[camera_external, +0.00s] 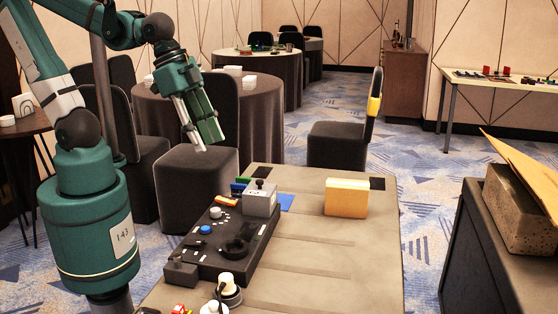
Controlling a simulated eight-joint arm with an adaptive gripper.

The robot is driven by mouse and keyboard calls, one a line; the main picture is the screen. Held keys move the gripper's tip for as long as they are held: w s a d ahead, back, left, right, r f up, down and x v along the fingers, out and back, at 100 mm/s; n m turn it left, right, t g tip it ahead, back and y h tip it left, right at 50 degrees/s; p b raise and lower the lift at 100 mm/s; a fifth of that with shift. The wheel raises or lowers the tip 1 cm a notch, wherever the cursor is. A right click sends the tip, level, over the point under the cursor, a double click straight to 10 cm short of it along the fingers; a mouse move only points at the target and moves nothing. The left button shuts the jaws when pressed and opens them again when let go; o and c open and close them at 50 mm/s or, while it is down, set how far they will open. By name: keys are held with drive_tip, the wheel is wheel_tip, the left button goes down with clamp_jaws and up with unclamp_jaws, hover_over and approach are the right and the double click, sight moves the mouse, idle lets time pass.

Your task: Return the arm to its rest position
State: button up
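My gripper (202,142) hangs at the upper left, above the left side of the near table and clear of it. Its green and pale fingers point down and slightly right. They look close together, but the angle does not show whether they are open or shut. I see nothing held at the fingertips. My green arm rises at the left edge, bends over at the top and reaches right to the gripper.
The near table (330,262) carries a black control panel (212,247), a grey box (259,200), a yellow-orange block (346,198) and small items at the front. A dark chair (195,185) stands behind the gripper. The table's right half is mostly bare.

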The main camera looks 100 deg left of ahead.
drive_tip(key=shift+s+a+r+n+t, duration=0.1)
drive_tip(key=shift+s+r+n+t, duration=0.3)
drive_tip(key=shift+r, duration=0.25)
drive_tip(key=shift+s+a+r+n+t, duration=0.1)
drive_tip(key=shift+s+r+n+t, duration=0.15)
drive_tip(key=shift+r+t, duration=0.35)
drive_tip(key=shift+s+r+n+t, duration=0.25)
drive_tip(key=shift+r+n+t, duration=0.1)
drive_tip(key=shift+r, duration=0.4)
